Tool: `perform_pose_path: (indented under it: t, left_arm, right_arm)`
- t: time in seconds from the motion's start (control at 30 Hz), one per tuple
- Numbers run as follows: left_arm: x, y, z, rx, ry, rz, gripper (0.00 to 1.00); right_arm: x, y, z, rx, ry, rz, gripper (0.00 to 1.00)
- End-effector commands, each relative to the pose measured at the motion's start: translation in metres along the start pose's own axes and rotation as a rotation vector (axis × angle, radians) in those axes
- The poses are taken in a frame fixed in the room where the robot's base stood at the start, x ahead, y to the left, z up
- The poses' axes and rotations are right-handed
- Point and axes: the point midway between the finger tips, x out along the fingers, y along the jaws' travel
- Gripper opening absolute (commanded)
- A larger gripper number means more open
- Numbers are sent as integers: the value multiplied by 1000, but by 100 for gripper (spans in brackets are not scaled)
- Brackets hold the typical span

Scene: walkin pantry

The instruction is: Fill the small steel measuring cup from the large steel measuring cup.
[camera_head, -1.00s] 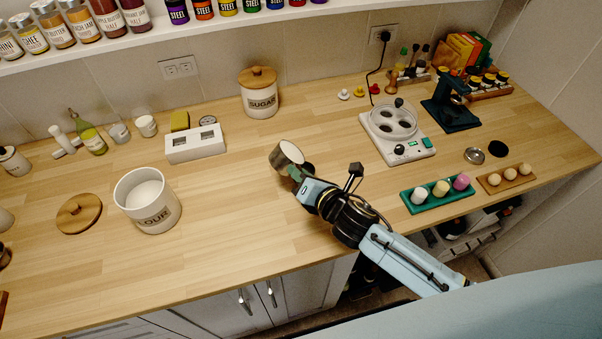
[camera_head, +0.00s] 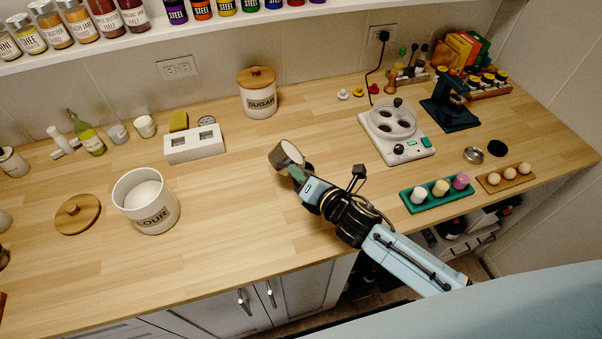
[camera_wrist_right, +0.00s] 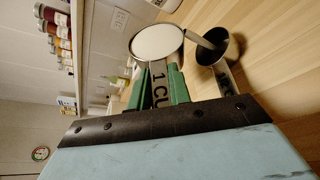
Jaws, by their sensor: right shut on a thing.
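My right gripper (camera_head: 300,177) is shut on the handle of the large steel measuring cup (camera_head: 286,154), marked "1 CU" in the right wrist view. There its round mouth shows white contents (camera_wrist_right: 157,42). The small steel measuring cup (camera_wrist_right: 213,50) stands on the counter right beside it in the wrist view, with a dark interior. A pale streak lies between the two cups; I cannot tell whether it is pouring contents or a cup's edge. In the head view the small cup is mostly hidden behind the large cup and gripper. My left gripper is not in view.
An open flour canister (camera_head: 148,201) stands left, its wooden lid (camera_head: 77,214) beside it. A sugar canister (camera_head: 258,93) and white block (camera_head: 195,144) are behind. A white appliance (camera_head: 397,131) and green tray (camera_head: 437,196) are right. The counter around the cups is clear.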

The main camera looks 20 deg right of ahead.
Motion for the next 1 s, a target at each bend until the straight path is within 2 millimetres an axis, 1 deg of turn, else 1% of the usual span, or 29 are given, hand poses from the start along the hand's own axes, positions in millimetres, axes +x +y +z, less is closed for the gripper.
perform_pose_path:
  t: [0.27,0.4,0.9,1.0]
  left_arm:
    - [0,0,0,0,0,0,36]
    - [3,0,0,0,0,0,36]
    - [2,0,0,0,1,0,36]
    - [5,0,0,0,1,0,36]
  right_arm:
    - [0,1,1,2,-1,3,0]
    - [0,-1,1,48,-1,22,0]
    - [0,-1,1,49,-1,23,0]
    - [0,-3,1,79,-2,33,0]
